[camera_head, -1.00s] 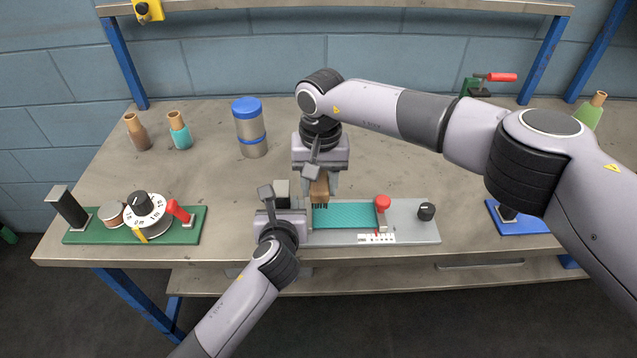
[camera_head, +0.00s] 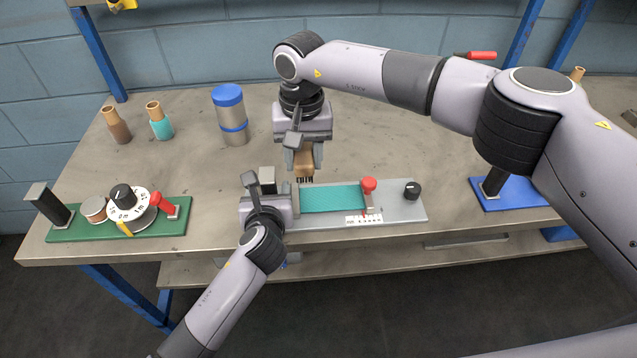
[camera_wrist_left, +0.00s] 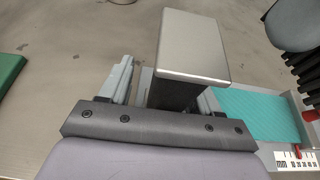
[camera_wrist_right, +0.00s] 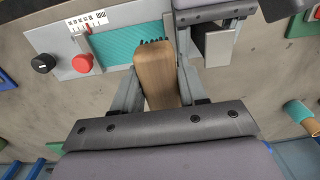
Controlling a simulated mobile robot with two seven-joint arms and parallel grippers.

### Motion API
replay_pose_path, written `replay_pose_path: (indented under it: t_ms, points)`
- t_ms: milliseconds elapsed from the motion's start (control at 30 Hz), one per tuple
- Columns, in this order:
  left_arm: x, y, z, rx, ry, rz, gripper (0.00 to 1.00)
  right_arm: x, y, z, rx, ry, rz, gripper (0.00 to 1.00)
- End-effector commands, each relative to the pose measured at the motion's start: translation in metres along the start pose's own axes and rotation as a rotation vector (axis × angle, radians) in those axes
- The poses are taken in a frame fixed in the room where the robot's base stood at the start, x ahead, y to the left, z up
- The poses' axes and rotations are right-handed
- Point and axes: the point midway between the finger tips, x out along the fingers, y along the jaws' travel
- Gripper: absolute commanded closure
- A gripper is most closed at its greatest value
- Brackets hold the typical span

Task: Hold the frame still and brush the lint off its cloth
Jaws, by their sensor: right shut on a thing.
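The frame is a grey plate (camera_head: 398,207) carrying a teal cloth (camera_head: 332,198); the cloth also shows in the right wrist view (camera_wrist_right: 120,45). My right gripper (camera_head: 304,158) is shut on the wooden handle of a brush (camera_wrist_right: 157,75). Its black bristles point down near the cloth's far left corner; contact cannot be told. My left gripper (camera_head: 268,205) is at the frame's left end, its fingers on either side of a dark post with a grey metal top (camera_wrist_left: 193,48). A gap shows between one finger and the post. I cannot make out lint.
A red knob (camera_head: 369,184) and a black dial (camera_head: 412,190) sit on the plate's right side. A green fixture (camera_head: 65,233) with a numbered dial stands left. Two bottles and a blue-lidded canister (camera_head: 230,118) stand behind. A blue base (camera_head: 508,192) is at right.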

Motion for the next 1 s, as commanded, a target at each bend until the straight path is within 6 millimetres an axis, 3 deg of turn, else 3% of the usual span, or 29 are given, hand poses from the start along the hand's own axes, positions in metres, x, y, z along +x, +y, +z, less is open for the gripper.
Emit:
replay_pose_path:
  t_ms: [433, 1000]
  points:
    - [-0.008, -0.001, -0.001, 0.000, 0.001, -0.002, 0.36, 0.000, 0.000, 0.000, 0.000, 0.000, 0.000, 1.00]
    - [-0.070, -0.001, 0.000, 0.000, -0.001, -0.002, 0.36, 0.000, 0.000, 0.000, 0.000, 0.000, 0.000, 1.00]
